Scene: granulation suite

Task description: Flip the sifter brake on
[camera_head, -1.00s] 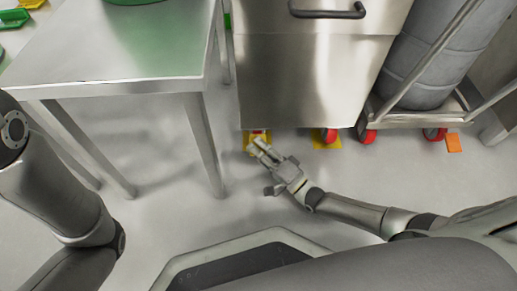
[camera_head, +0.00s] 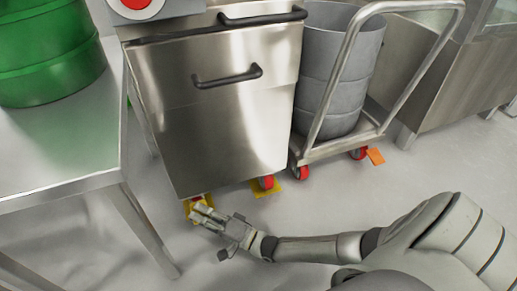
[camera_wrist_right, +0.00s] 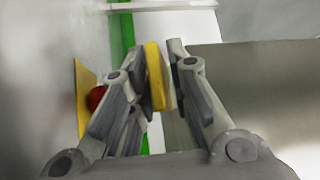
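The sifter appears to be the stainless steel cabinet (camera_head: 215,110) in the middle of the head view, on casters with red wheels. My right gripper (camera_head: 200,213) is low at its front left corner, by a caster with yellow and red parts (camera_head: 190,203) mostly hidden behind the fingers. In the right wrist view, my right gripper (camera_wrist_right: 152,72) has its fingers apart. A yellow bar (camera_wrist_right: 155,75) shows between them, close to the right finger; I cannot tell if they touch. A separate brake lever cannot be made out. My left gripper is out of view.
A steel table (camera_head: 60,180) with a green drum (camera_head: 45,55) stands at the left. A second caster (camera_head: 266,184) is right of my gripper. A cart (camera_head: 345,145) carrying a grey drum (camera_head: 335,70) stands further right. The floor in front is clear.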

